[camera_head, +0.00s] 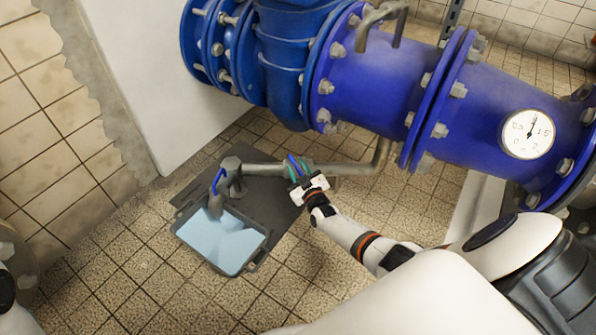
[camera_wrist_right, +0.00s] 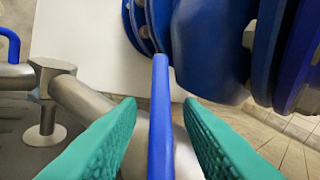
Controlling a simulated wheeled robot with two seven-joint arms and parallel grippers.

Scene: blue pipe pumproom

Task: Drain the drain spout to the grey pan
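The grey pan (camera_head: 248,264) lies on the floor with a light blue, water-like surface inside. The metal drain spout (camera_head: 216,204) points down over the pan's back edge; a blue handle (camera_head: 218,180) sits on it and shows at the left of the right wrist view (camera_wrist_right: 8,44). A second blue lever (camera_head: 292,162) stands on the pipe to the right. My right gripper (camera_head: 299,175) is at this lever. In the right wrist view the lever (camera_wrist_right: 160,120) stands between the green fingers, with a gap on each side. I cannot tell whether liquid flows. My left gripper is out of view.
A grey horizontal pipe (camera_head: 258,169) links the spout to the lever's valve. Large blue flanged pipes (camera_head: 385,85) with a gauge (camera_head: 528,134) hang above and right. A dark mat (camera_head: 270,203) lies beneath. The tiled floor at front left is clear.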

